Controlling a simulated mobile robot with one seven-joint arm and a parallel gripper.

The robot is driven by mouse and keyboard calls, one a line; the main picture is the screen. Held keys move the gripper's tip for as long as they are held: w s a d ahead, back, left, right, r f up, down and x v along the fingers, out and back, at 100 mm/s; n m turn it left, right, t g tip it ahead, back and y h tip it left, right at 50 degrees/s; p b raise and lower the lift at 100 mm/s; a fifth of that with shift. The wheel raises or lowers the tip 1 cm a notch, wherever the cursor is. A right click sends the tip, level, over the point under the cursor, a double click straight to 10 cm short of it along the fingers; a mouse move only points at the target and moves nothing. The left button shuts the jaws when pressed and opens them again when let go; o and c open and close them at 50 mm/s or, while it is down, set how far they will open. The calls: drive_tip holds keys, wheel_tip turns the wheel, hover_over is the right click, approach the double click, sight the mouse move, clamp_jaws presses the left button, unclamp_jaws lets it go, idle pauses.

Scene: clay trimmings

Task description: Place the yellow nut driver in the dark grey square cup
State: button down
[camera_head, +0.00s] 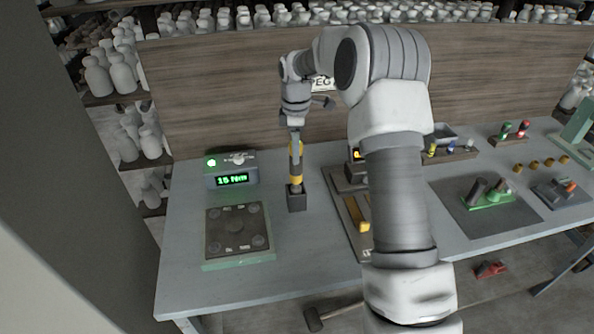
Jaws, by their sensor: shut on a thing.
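The yellow nut driver (295,172) stands upright, with yellow and dark bands along its length. My gripper (295,138) is above it, shut on its upper end. The dark grey square cup (297,202) stands on the grey table directly below. The driver's lower end meets the cup's top in this view. I cannot tell how deep it sits inside, as the cup's walls hide the tip.
A torque display box (231,178) reading 15 Nm and a green-edged plate (238,230) are to the left. A tray with a yellow part (358,217) lies right, partly behind my arm. Bare table surrounds the cup.

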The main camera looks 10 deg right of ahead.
sight(296, 171)
drive_tip(key=shift+f, duration=2.45)
drive_tip(key=shift+c, duration=2)
unclamp_jaws()
